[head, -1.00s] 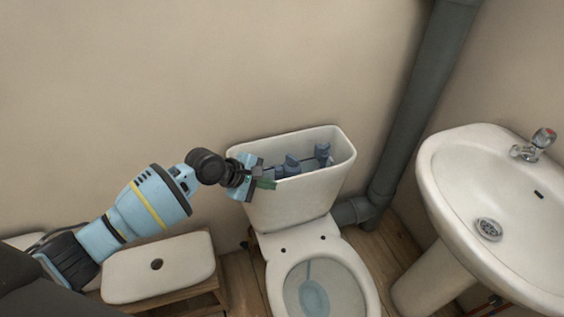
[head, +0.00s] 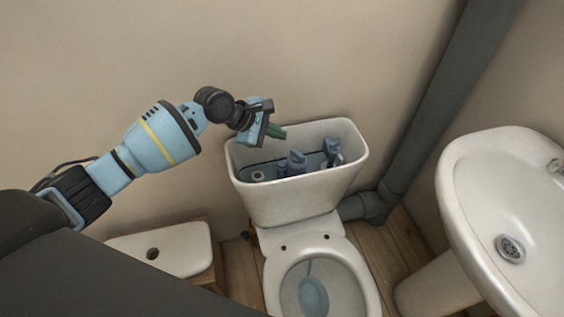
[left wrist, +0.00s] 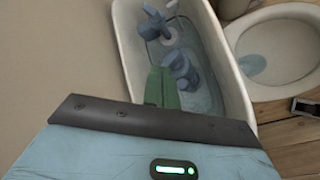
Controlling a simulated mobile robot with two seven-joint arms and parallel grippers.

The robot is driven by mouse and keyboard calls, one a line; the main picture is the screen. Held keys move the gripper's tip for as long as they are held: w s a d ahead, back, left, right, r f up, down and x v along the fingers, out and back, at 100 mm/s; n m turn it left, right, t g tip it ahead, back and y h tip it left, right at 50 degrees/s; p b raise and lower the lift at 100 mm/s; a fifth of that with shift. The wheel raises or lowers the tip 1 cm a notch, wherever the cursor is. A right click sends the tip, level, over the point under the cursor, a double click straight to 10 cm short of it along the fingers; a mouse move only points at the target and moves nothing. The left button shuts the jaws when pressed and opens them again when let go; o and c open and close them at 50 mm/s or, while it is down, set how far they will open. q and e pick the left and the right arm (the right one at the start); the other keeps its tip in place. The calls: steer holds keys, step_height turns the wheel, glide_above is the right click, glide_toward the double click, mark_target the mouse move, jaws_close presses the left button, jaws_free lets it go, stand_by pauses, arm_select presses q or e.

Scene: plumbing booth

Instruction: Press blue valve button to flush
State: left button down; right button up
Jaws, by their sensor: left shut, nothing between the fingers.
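The open white toilet tank (head: 298,207) stands against the wall, with water and blue-grey valve parts inside. One blue part (head: 296,161) stands near the tank's middle and another (head: 332,150) at its right. Both blue parts also show in the left wrist view, one nearer the green fingers (left wrist: 181,69) and one farther off (left wrist: 154,24). I cannot tell which surface is the button. My left gripper (head: 278,131), with green fingers, is shut and empty above the tank's back left. Its fingers (left wrist: 161,88) appear apart from the blue parts. My right gripper is not in view.
The toilet bowl (head: 350,285) is below the tank. The tank lid (head: 185,248) lies on a wooden stool at the left. A grey pipe (head: 430,105) and a white sink (head: 465,205) are at the right. The tank's top is uncovered.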

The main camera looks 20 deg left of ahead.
mark_target(282, 165)
arm_select(q)
step_height(282, 165, down, 6)
steer(key=b, duration=0.6)
steer(key=shift+r, duration=0.25)
steer(key=shift+f+b, duration=0.4)
steer(key=shift+b, duration=0.25)
steer(key=shift+f, duration=1.15)
steer(key=shift+f, duration=0.15)
